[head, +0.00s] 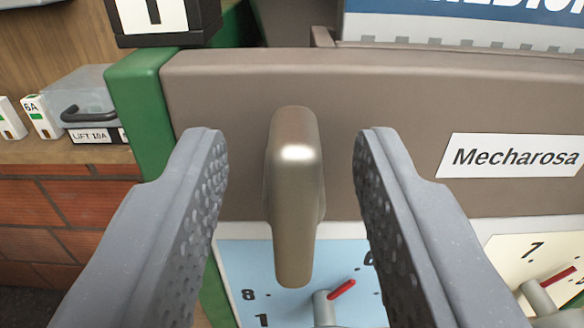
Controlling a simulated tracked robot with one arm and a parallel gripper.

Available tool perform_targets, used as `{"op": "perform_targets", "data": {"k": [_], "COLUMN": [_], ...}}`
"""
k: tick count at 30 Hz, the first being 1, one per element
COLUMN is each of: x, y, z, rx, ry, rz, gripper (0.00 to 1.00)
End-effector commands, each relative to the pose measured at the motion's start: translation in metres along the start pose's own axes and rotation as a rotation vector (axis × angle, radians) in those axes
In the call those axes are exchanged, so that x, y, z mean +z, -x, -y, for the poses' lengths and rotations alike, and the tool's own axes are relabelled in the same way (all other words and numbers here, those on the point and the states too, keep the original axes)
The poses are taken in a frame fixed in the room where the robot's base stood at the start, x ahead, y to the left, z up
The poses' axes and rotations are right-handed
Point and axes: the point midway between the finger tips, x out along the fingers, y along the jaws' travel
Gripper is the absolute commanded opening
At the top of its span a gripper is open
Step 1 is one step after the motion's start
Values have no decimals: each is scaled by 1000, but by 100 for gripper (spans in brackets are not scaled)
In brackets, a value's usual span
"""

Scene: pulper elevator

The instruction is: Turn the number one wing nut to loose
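A metal wing nut (294,195), dull bronze-grey, stands out from the brown panel (410,110) with its long wing roughly vertical. A black block with a white plate marked 1 (152,14) sits above it to the left. My gripper (290,142) is open, with one finger on each side of the wing nut. A gap shows between the wing nut and each finger, so neither appears to touch it. The wing nut's stem behind the wing is hidden.
Below are a blue dial plate (255,265) with a red-pointer knob (328,302) and a cream dial plate (515,250) with another knob (545,295). A Mecharosa label (512,156) is at right. A green post (145,105) and a clear-covered switch box (88,100) are at left.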

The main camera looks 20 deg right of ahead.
Motion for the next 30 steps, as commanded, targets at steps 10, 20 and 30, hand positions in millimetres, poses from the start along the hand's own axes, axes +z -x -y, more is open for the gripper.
{"op": "perform_targets", "data": {"k": [10,20,30], "x": [0,1,4], "y": [-1,1,0], "z": [0,3,3], "rx": [0,-1,-2], "ry": [0,1,89], "rz": [0,1,3], "gripper": [27,0,0]}}
